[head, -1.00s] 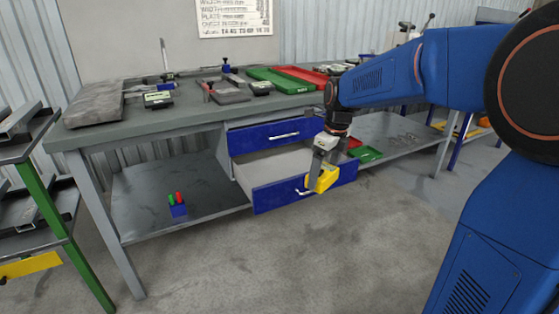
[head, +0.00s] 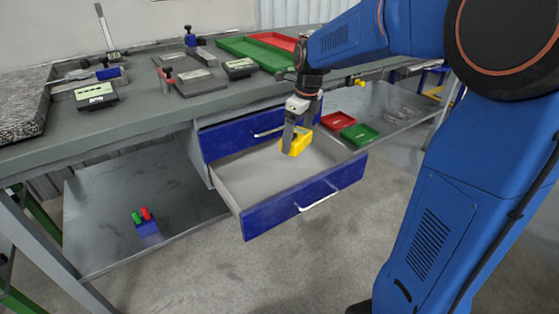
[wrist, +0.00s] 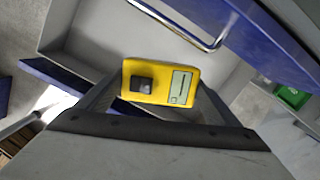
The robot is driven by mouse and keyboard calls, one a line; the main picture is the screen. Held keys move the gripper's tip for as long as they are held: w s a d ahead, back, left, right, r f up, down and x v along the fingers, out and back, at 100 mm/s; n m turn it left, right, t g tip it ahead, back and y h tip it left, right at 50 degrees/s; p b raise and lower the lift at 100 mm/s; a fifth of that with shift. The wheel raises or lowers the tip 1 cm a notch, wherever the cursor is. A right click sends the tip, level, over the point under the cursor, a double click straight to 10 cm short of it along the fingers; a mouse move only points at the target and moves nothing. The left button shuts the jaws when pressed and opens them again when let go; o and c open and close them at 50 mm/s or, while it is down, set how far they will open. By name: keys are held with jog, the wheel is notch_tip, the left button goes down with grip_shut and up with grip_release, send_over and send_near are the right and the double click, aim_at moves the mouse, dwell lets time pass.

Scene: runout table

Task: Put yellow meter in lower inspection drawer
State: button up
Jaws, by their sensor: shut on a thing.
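The yellow meter (head: 296,144) is held in my gripper (head: 297,132). In the wrist view the yellow meter (wrist: 133,92) shows a dark square knob and a small display, with one finger at each side. The lower inspection drawer (head: 308,200) is pulled open, with a blue front, a bar handle and a pale, empty-looking inside. The meter appears over the inside of this drawer, towards its back right. I cannot tell whether it touches the drawer floor. The upper drawer (head: 225,142) above it looks shut.
The workbench top (head: 150,125) carries gauges, blocks and green and red trays (head: 252,52). On the lower shelf, a blue holder (head: 147,228) with red and green pieces stands left of the drawer. Small red (head: 338,120) and green (head: 360,134) bins lie to its right.

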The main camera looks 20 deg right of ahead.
notch_tip(320, 180, down, 12)
jog(key=shift+r, duration=0.15)
jog(key=w, duration=0.1)
jog(key=w+a, duration=0.1)
jog(key=w, duration=0.1)
jog(key=shift+w, duration=0.1)
jog(key=shift+w+a+f, duration=0.15)
jog(key=shift+w+f, duration=0.15)
jog(key=shift+f, duration=0.35)
jog(key=shift+f, duration=0.1)
jog(key=o, duration=1.1)
